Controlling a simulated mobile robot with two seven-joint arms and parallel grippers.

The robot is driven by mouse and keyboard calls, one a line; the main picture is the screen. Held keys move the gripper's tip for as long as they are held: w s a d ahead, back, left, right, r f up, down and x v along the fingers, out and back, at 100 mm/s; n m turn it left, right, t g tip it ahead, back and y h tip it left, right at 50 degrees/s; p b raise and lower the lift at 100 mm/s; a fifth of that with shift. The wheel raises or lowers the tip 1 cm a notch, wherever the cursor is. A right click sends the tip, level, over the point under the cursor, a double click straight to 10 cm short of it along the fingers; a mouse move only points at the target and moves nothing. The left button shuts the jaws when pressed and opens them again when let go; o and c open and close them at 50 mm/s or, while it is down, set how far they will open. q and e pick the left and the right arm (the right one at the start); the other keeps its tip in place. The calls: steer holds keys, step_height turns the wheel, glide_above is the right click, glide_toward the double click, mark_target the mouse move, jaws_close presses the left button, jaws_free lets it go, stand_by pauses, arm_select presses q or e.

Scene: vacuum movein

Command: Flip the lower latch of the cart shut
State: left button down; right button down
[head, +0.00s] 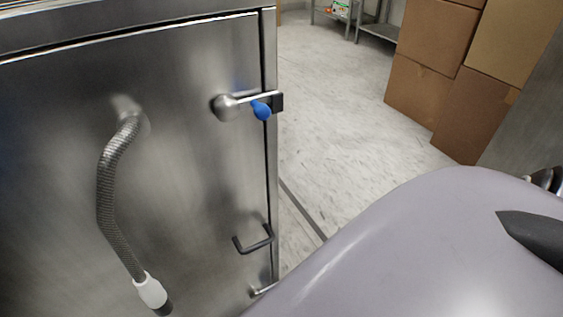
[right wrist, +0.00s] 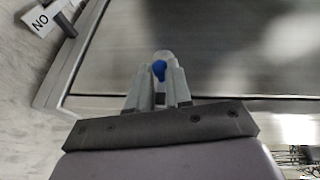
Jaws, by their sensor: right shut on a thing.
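The cart (head: 190,170) is a brushed-metal box at the left of the head view, with its door closed. The upper latch (head: 230,107), with a blue knob, lies across the door's right edge. The lower latch (head: 262,291) shows only as a short metal piece at the bottom, partly covered by my right arm. In the right wrist view, my right gripper (right wrist: 158,82) is shut on the lower latch's blue knob (right wrist: 159,69), between its fingertips. In the head view the right gripper is hidden behind my arm. My left gripper is not in view.
A dark handle (head: 254,241) sits on the door above the lower latch, and a flexible hose (head: 112,190) hangs at its left. Cardboard boxes (head: 433,38) are stacked at the upper right. The pale floor (head: 330,100) between cart and boxes is clear.

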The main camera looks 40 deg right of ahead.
steer(key=shift+a, duration=0.2)
steer(key=c, duration=1)
jaws_free()
steer(key=shift+c, duration=0.2)
steer(key=shift+d, duration=0.15)
steer(key=v, duration=0.7)
